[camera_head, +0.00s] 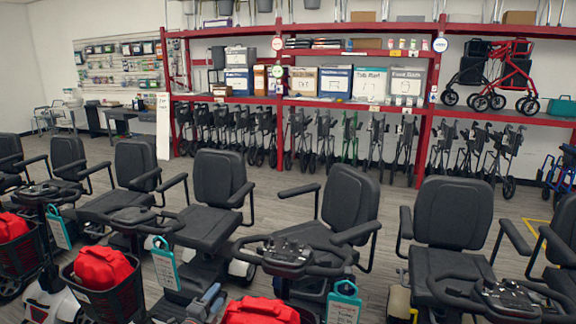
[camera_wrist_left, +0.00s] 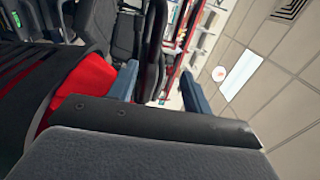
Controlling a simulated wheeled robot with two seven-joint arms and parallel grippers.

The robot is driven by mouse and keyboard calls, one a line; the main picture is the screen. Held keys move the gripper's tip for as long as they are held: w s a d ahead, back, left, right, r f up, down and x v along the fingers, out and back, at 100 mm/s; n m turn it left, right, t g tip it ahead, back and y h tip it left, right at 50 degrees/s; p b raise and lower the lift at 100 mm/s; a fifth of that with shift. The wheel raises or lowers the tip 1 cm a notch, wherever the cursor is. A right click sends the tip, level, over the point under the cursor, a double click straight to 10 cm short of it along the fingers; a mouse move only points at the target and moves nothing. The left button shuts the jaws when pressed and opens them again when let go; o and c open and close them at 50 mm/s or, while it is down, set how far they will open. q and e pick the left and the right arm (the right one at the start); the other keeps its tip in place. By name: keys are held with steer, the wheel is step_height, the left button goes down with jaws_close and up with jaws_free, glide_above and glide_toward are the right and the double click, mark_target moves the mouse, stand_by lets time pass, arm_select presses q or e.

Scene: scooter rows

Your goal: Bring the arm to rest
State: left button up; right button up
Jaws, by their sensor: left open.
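My left gripper (camera_head: 212,299) is low in the head view, between two scooters' front baskets. In the left wrist view my left gripper (camera_wrist_left: 160,88) shows two blue-grey fingers spread apart with nothing between them. A red bag (camera_head: 103,267) sits in a black basket (camera_head: 110,300) to its left, and another red bag (camera_head: 262,311) is close on its right. A red bag (camera_wrist_left: 85,85) also shows beside the fingers in the left wrist view, which is tilted on its side. My right gripper is not in view.
A row of black-seated scooters (camera_head: 340,205) fills the foreground, with handlebars (camera_head: 290,252) and hanging tags (camera_head: 165,265) close by. Behind is open grey floor (camera_head: 285,183). Red shelving (camera_head: 300,100) with boxes and folded walkers stands along the back wall.

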arm_select(q)
steer(key=s+a+f+n+g+y, duration=0.3)
steer(key=s+a+f+n+y, duration=0.15)
steer(key=s+a+f, duration=0.55)
steer(key=s+a+f+n+g+y, duration=0.4)
steer(key=s+a+f+n, duration=0.2)
steer(key=s+f, duration=0.45)
steer(key=s+a+f+n+g+y, duration=0.1)
steer(key=s+a+f+n+g, duration=0.2)
steer(key=s, duration=0.5)
steer(key=s+a+f+n+g, duration=0.1)
steer(key=s+f+g, duration=0.3)
steer(key=s, duration=0.5)
steer(key=s+a+f+n+g+y, duration=0.1)
steer(key=s+a+f+n, duration=0.1)
steer(key=s+f, duration=0.45)
steer(key=s+d+n+h, duration=0.1)
steer(key=d+h, duration=0.1)
steer(key=d, duration=1.2)
steer(key=s+d+f+n+g+h, duration=0.1)
steer(key=s+d+n+h, duration=0.1)
steer(key=d, duration=1.2)
steer(key=shift+s+d+f+h, duration=0.2)
steer(key=shift+s+f+h, duration=0.05)
steer(key=shift+h, duration=0.2)
